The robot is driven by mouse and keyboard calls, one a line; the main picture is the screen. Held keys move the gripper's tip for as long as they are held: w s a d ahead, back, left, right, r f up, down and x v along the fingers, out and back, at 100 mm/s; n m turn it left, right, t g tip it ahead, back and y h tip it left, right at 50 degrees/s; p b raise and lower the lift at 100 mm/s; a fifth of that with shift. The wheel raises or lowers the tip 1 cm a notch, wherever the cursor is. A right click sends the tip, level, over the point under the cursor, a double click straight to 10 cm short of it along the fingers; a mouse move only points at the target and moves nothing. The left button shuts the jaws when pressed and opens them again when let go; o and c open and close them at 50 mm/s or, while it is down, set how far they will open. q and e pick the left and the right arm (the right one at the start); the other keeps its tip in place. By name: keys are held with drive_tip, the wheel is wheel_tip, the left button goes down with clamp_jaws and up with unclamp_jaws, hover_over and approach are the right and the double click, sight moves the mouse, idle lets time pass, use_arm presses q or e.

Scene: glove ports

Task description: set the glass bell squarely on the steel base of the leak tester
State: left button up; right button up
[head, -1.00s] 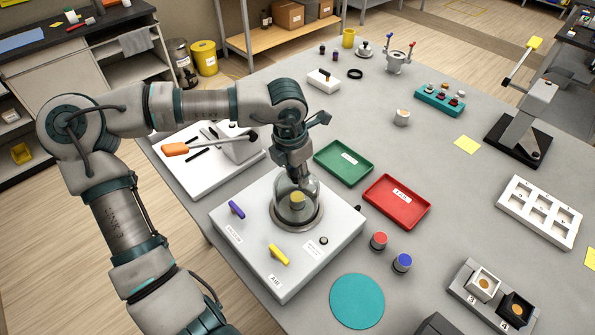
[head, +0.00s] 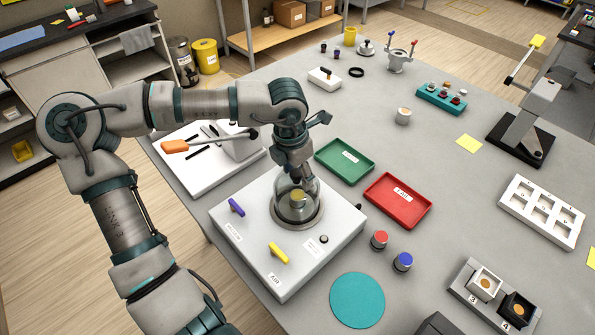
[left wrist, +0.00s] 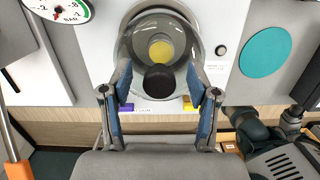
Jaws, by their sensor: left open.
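The clear glass bell (head: 297,203) stands over the round steel base (head: 301,226) on the white leak tester (head: 335,238). It looks upright and seated on the base, with a yellow part visible inside. I cannot tell exact centring from the head view. In the left wrist view the bell (left wrist: 134,50) shows from above, with its black knob (left wrist: 160,78) between my fingers. My left gripper (head: 297,178) is at the top of the bell. Its fingers (left wrist: 160,88) are open, one on each side of the knob, with gaps visible. My right gripper is in neither view.
The tester's top also carries a purple lever (head: 236,207) and a yellow lever (head: 278,253). A green tray (head: 345,160) and a red tray (head: 398,201) lie behind and to the right. Red (head: 379,240) and blue (head: 402,262) capped items stand right of the tester.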

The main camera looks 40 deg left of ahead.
use_arm(q)
wheel_tip(320, 180, up, 12)
drive_tip(key=s, duration=0.1)
drive_tip(key=shift+s+a, duration=0.2)
drive_tip(key=shift+s+f, duration=0.1)
drive_tip(key=shift+f, duration=0.1)
idle(0.6)
